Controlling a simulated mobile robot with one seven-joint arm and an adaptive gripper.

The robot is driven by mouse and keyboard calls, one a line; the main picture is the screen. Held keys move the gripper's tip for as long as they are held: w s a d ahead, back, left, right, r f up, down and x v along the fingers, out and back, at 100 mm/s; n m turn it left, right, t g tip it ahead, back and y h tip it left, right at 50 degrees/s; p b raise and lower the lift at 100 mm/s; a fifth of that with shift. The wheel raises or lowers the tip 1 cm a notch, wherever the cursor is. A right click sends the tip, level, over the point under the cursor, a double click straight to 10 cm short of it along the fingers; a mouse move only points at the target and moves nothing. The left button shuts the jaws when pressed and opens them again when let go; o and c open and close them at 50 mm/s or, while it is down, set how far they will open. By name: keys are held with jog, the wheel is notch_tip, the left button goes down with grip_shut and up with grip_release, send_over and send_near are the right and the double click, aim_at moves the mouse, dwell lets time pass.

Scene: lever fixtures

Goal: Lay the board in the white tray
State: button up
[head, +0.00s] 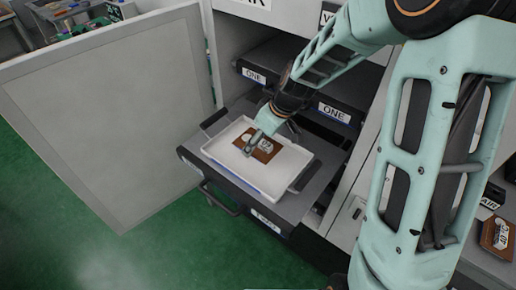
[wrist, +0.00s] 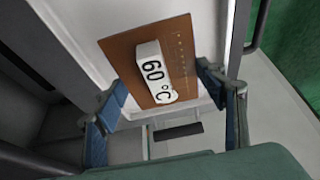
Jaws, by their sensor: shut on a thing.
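The board (head: 265,152) is a brown plate with a white block on it; in the wrist view (wrist: 182,48) the block reads 60 °C. My gripper (head: 253,143) is shut on the board, with one blue-grey finger at each side of it in the wrist view (wrist: 160,82). The white tray (head: 228,174) is a shallow rectangle with a raised rim and dark handles at its ends. The board is over the tray's floor, inside its rim as seen from the head. I cannot tell whether it touches the floor.
The tray stands on a pulled-out grey drawer (head: 300,205) of a cabinet. The open cabinet door (head: 110,110) stands to the left. Dark shelf units labelled ONE (head: 335,113) are behind. Another brown board (head: 497,236) lies at far right. Green floor (head: 150,250) is clear in front.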

aim_at(259, 146)
jog(key=shift+w+a+f, duration=0.15)
jog(key=shift+w+f, duration=0.15)
jog(key=shift+f, duration=0.2)
jog(key=shift+w+f+b, duration=0.15)
jog(key=shift+f+b, duration=0.55)
jog(key=shift+f, duration=0.85)
jog(key=shift+f, duration=0.2)
jog(key=o, duration=1.2)
jog(key=shift+r, duration=0.1)
jog(key=shift+r, duration=0.45)
jog(key=v, duration=1.1)
jog(key=shift+r, duration=0.15)
